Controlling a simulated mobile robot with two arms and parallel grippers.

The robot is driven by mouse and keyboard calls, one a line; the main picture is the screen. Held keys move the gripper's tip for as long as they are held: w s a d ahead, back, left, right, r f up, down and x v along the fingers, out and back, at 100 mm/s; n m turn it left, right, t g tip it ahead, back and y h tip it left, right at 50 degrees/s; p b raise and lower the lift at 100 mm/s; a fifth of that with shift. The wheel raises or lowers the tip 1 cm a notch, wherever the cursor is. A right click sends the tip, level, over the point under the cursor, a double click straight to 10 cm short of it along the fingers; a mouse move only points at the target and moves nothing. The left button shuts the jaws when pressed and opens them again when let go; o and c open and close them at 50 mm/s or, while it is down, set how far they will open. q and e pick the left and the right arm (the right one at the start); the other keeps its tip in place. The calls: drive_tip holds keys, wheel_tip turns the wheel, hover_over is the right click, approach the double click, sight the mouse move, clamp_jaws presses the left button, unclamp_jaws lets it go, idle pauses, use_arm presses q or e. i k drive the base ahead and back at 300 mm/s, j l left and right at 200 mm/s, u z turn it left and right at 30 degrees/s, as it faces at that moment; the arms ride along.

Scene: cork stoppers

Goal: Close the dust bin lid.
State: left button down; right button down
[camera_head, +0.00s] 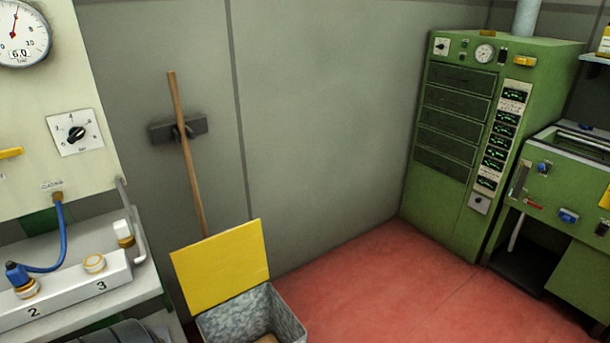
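The dust bin (291,313) is a grey, mottled box at the bottom of the view, cut off by the lower edge. Its yellow lid (221,266) stands open, tilted up at the back of the bin toward the wall. The bin's mouth is uncovered, and something tan (267,339) shows inside. Neither of my grippers can be seen.
A wooden handle (187,155) leans in a dark wall holder (178,131) behind the lid. A bench with a numbered block (65,289) and blue hose stands left. Green machines (451,146) stand right. The red floor (385,285) between is clear.

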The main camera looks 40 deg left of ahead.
sight(214, 269)
drive_tip(key=i+l+u, duration=0.1)
drive_tip(key=i+u, duration=0.2)
drive_tip(key=i, duration=0.25)
drive_tip(key=i+l+u, duration=0.3)
drive_tip(key=i, duration=0.2)
drive_tip(key=i+u, duration=0.2)
drive_tip(key=u, duration=0.25)
drive_tip(key=i+l+u, duration=0.15)
drive_tip(key=u, duration=0.3)
drive_tip(key=i+l+u, duration=0.2)
drive_tip(key=u, duration=0.25)
drive_tip(key=i+l+u, duration=0.25)
drive_tip(key=u, duration=0.25)
drive_tip(key=i+l+u, duration=0.1)
drive_tip(key=l+u, duration=0.2)
drive_tip(key=u, duration=0.15)
